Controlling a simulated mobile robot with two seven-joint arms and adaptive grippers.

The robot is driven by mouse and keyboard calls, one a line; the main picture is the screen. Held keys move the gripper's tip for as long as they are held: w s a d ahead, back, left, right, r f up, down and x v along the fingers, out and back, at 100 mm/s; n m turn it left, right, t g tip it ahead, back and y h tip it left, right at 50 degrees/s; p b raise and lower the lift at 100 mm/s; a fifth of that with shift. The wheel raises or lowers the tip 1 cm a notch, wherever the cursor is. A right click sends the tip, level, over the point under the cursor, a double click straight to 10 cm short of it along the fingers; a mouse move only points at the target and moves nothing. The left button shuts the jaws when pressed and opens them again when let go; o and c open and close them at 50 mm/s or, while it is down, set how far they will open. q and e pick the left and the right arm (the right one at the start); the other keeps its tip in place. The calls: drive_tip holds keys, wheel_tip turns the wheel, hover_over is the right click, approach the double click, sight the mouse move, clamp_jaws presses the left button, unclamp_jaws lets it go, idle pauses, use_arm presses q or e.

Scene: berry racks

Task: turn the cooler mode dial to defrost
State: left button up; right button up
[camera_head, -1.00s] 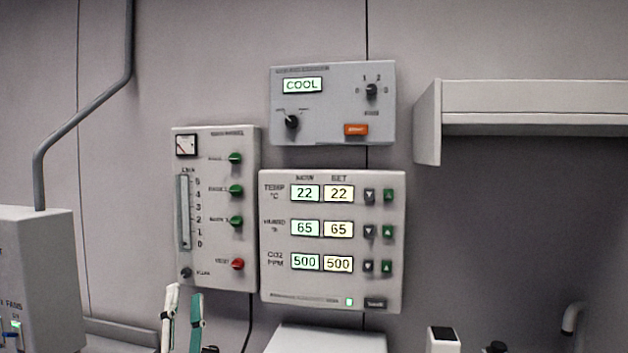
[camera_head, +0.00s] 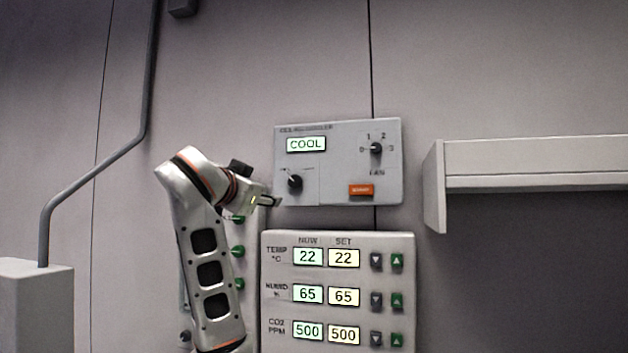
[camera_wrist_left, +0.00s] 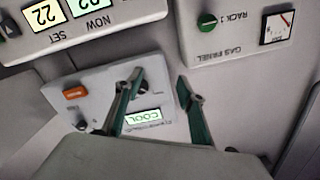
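The cooler panel (camera_head: 338,190) hangs on the wall, and its display (camera_head: 306,144) reads COOL. The mode dial (camera_head: 294,182) is a black knob at the panel's lower left, its pointer toward the upper left. My left gripper (camera_head: 276,201) is just left of and slightly below the dial, apparently not gripping it. In the left wrist view the panel (camera_wrist_left: 98,88) appears upside down. My right gripper is out of view.
The fan dial (camera_head: 376,148) and orange button (camera_head: 361,190) are on the same panel. The temperature, humidity and CO2 panel (camera_head: 338,276) is directly below. The gas panel (camera_wrist_left: 228,28) is close to the left gripper. A shelf hood (camera_head: 530,165) juts out at right.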

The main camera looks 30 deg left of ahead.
sight(294, 181)
use_arm(q)
drive_tip(key=d+r+h, duration=0.3)
drive_tip(key=d, duration=0.1)
drive_tip(key=shift+t, duration=0.5)
drive_tip(key=w, duration=0.2)
drive_tip(key=w+p, duration=0.1)
drive_tip(key=w, duration=0.1)
drive_tip(key=w+a+p, duration=0.1)
drive_tip(key=w, duration=0.1)
drive_tip(key=shift+w+r, duration=0.1)
drive_tip(key=shift+r, duration=0.15)
drive_tip(key=shift+w, duration=0.4)
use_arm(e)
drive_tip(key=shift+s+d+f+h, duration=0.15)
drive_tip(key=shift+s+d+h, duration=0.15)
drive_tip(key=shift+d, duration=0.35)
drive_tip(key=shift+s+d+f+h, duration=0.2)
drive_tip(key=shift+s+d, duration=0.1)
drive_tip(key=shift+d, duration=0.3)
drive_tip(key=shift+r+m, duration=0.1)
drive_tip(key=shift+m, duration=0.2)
use_arm(q)
drive_tip(key=c, duration=1.1)
